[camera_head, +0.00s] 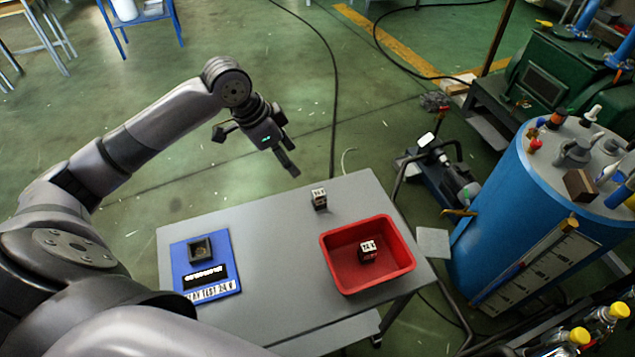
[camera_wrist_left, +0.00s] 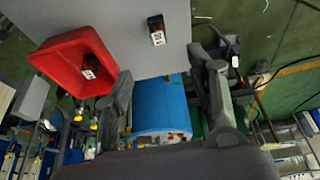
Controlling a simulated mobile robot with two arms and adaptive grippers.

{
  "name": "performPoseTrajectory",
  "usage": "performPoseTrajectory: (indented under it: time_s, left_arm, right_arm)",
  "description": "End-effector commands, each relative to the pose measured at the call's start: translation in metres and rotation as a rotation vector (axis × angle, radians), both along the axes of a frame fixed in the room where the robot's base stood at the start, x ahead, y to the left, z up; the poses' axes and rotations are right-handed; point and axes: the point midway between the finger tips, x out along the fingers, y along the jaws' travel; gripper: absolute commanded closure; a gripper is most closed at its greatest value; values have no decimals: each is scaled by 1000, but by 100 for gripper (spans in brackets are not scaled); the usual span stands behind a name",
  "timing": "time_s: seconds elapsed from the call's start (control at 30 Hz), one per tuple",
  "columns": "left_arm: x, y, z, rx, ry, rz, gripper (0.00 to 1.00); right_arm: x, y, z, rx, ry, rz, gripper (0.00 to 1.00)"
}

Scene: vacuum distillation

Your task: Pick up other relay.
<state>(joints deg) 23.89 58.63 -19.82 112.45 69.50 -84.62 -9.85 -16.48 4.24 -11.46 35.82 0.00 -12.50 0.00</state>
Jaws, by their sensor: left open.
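One relay (camera_head: 319,199), a small dark block with a white marked top, stands on the grey table near its back edge. It also shows in the left wrist view (camera_wrist_left: 157,37), above the space between the fingers. A second relay (camera_head: 368,251) of the same look sits inside the red bin (camera_head: 340,284). My left gripper (camera_head: 291,158) is open and empty, raised beyond the table's back edge, up and left of the loose relay and not touching it. In the left wrist view its two fingers (camera_wrist_left: 163,82) are spread apart. My right gripper is not in view.
A blue test board (camera_head: 222,271) with a dark socket (camera_head: 201,249) and a display lies on the table's left side. A blue drum (camera_head: 540,215) with bottles on top stands at the right. The middle of the grey table (camera_head: 270,260) is clear.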

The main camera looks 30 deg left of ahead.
Motion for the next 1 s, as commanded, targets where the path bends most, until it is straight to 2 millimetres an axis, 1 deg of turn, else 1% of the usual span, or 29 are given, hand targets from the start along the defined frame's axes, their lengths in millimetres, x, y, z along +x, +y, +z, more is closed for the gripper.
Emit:
performPoseTrajectory:
  time_s: [0.07,0.17,0.27,0.4,0.5,0.6,0.7,0.83,0.93,1.0]
  left_arm:
    - [1,-2,-4,-2,3,0,48]
    - [4,-6,-16,-4,5,-1,48]
    - [10,-11,-35,-4,5,0,48]
    - [19,-19,-64,-3,4,0,48]
    - [25,-25,-84,-4,5,1,48]
    - [30,-28,-99,-2,3,1,48]
    - [33,-31,-109,-1,2,0,48]
    - [35,-32,-115,0,1,0,48]
    - [37,-37,-124,-1,4,1,48]
    - [39,-41,-134,-3,4,0,48]
  right_arm:
    - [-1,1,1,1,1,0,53]
    - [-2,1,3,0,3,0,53]
    - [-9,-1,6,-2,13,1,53]
    - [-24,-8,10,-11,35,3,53]
    - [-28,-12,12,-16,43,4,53]
    - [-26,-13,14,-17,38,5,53]
    - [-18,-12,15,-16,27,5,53]
    - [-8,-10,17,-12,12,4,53]
    - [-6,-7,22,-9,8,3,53]
    - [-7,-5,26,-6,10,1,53]
